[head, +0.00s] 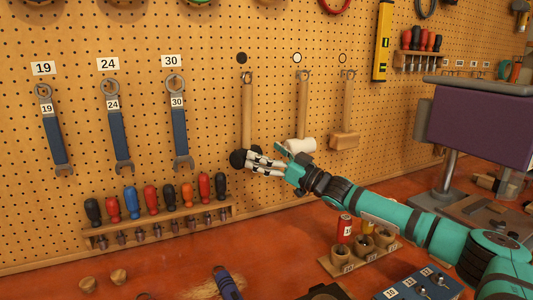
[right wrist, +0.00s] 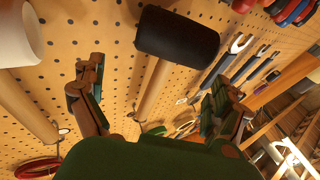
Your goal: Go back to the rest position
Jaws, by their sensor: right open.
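My right gripper (head: 264,163) is up at the pegboard, at the lower end of a hanging mallet with a black head (head: 238,158) and a wooden handle (head: 247,112). In the right wrist view the gripper (right wrist: 155,78) has its two fingers spread wide. The black mallet head (right wrist: 178,38) shows between and beyond them, with its handle running down the picture. I cannot tell whether a finger touches it. My left gripper is in neither view.
A white-headed mallet (head: 301,145) and a wooden mallet (head: 344,141) hang to the right. Wrenches (head: 116,130) hang left, above a screwdriver rack (head: 160,227). A block with cups (head: 361,257) and a blue tray (head: 420,284) lie below my right arm. A purple box (head: 485,130) stands right.

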